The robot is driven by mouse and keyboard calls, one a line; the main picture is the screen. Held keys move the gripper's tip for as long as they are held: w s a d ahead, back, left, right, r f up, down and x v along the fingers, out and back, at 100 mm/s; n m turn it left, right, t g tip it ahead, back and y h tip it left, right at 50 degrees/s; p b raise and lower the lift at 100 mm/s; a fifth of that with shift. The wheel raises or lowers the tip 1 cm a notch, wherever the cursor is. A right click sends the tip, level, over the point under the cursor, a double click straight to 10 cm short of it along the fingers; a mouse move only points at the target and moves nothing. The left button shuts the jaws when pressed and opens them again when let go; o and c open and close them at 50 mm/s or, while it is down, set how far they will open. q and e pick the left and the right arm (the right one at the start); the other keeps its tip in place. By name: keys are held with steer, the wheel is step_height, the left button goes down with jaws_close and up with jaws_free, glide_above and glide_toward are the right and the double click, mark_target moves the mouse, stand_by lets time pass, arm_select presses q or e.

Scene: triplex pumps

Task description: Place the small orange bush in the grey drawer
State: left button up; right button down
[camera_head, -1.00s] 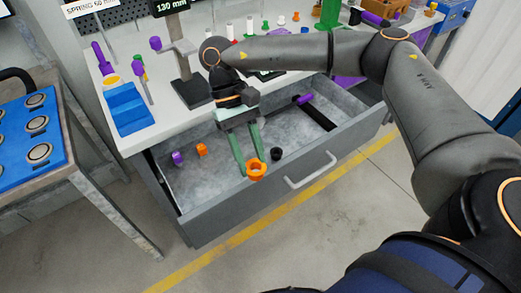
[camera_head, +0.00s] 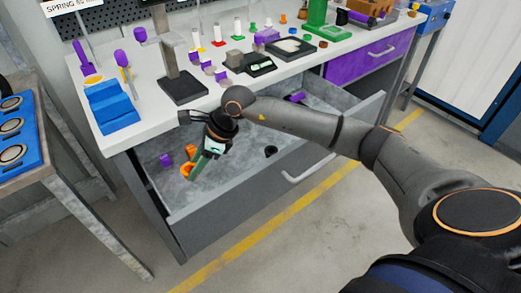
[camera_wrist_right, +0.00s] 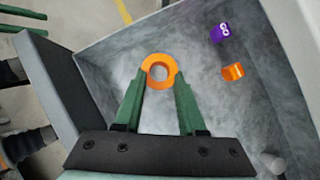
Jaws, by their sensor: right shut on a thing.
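My right gripper (camera_head: 195,172) is shut on an orange ring-shaped bush (camera_head: 186,170), held at its fingertips. In the right wrist view the green fingers (camera_wrist_right: 158,88) grip the bush (camera_wrist_right: 160,68) from both sides, with its round hole facing the camera. The grey drawer (camera_head: 225,197) is pulled open, and the gripper reaches down over its left part. I cannot tell whether the bush touches the drawer floor. Two green bars at the top left of the wrist view look like my left gripper (camera_wrist_right: 40,22), cut by the edge.
In the drawer lie a purple piece (camera_head: 166,160), another orange piece (camera_wrist_right: 233,72), a black ring (camera_head: 270,151) and a purple-ended tool (camera_head: 296,97). The white worktop (camera_head: 137,90) above carries a blue block (camera_head: 112,110) and a black stand (camera_head: 183,88). The drawer's front middle is clear.

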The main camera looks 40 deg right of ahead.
steer(key=f+m, duration=0.1)
steer(key=f, duration=0.1)
steer(key=w+f+b, duration=0.1)
steer(key=f, duration=0.1)
steer(key=d+f+m+t, duration=0.1)
steer(key=f, duration=0.1)
steer(key=shift+w+f+m+h, duration=0.1)
steer(key=shift+w+m+h, duration=0.2)
steer(key=shift+h, duration=0.1)
steer(key=shift+f+b, duration=0.5)
steer(key=shift+f, duration=1.85)
steer(key=shift+f, duration=0.1)
steer(key=shift+c, duration=2.4)
jaws_free()
